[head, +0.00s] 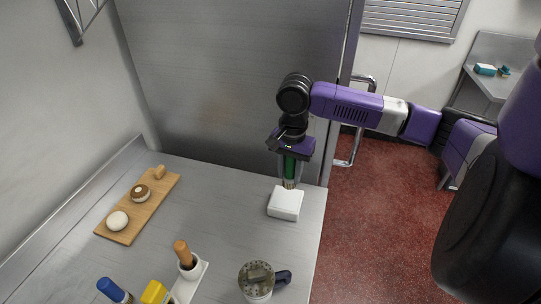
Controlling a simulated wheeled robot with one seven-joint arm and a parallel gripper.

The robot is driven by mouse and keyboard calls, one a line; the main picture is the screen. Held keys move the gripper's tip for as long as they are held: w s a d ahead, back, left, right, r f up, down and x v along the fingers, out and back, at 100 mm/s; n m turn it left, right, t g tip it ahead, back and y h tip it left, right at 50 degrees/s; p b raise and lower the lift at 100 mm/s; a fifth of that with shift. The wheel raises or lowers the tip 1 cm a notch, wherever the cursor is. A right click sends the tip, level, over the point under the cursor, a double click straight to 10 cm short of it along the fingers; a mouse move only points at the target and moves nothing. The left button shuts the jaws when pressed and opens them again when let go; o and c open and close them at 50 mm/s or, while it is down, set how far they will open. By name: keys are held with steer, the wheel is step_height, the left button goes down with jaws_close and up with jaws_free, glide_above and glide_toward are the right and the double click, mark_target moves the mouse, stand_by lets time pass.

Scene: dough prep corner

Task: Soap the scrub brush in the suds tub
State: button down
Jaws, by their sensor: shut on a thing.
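My gripper (290,168) points down over the right back part of the steel worktop. It is shut on an upright green handle (290,166), which I take to be the scrub brush's. A tan band shows at the handle's lower end. Directly below is a small white box-shaped thing (284,207), probably the suds tub. The handle's lower end meets the white thing's back edge in the picture. I cannot tell whether it touches, goes in or stays above. The bristles cannot be made out.
A wooden board (128,231) with two round pieces lies on the worktop's left. In front stand a wooden-handled tool (183,252) in a white holder, a blue-topped item (110,289), a yellow item (154,292) and a metal can (258,291) with a dark handle. The worktop's middle is clear.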

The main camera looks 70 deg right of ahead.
mark_target(287, 185)
steer(key=shift+w+d+f, duration=0.15)
steer(key=shift+w+d, duration=0.1)
steer(key=shift+w, duration=0.15)
steer(key=shift+f, duration=2.8)
steer(key=shift+s+f, duration=0.1)
steer(key=shift+f, duration=0.5)
steer(key=shift+r, duration=0.1)
steer(key=shift+r, duration=3.5)
